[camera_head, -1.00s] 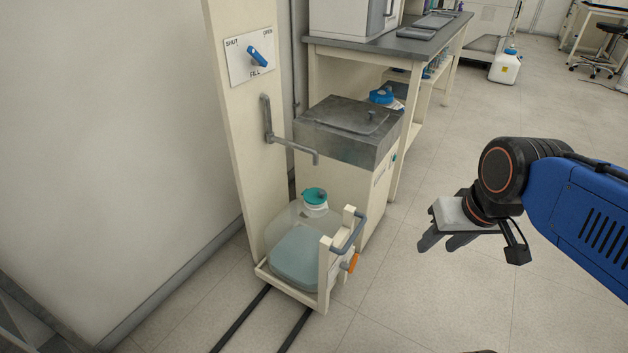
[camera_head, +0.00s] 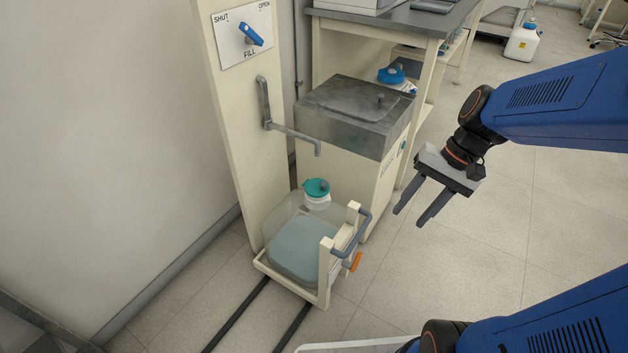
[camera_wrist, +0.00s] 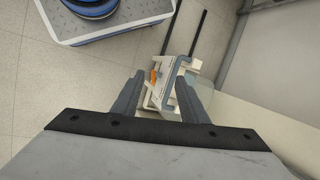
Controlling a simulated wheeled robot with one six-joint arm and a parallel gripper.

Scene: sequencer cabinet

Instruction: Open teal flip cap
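The teal flip cap (camera_head: 316,188) sits closed on the white neck of a translucent carboy (camera_head: 298,250) holding pale liquid. The carboy stands in a cream cart (camera_head: 323,282) below a grey bent spout. My gripper (camera_head: 411,217) is open and empty, in the air to the right of the cart and apart from the cap. In the wrist view, my gripper (camera_wrist: 155,95) shows its two fingers spread, with the cart beyond them. The cap cannot be made out in the wrist view.
The grey spout (camera_head: 300,136) reaches out from the post just above the cap. The cart's grey handle (camera_head: 355,235) and orange lever (camera_head: 354,262) are on its right side. A grey-topped cabinet (camera_head: 355,115) stands behind.

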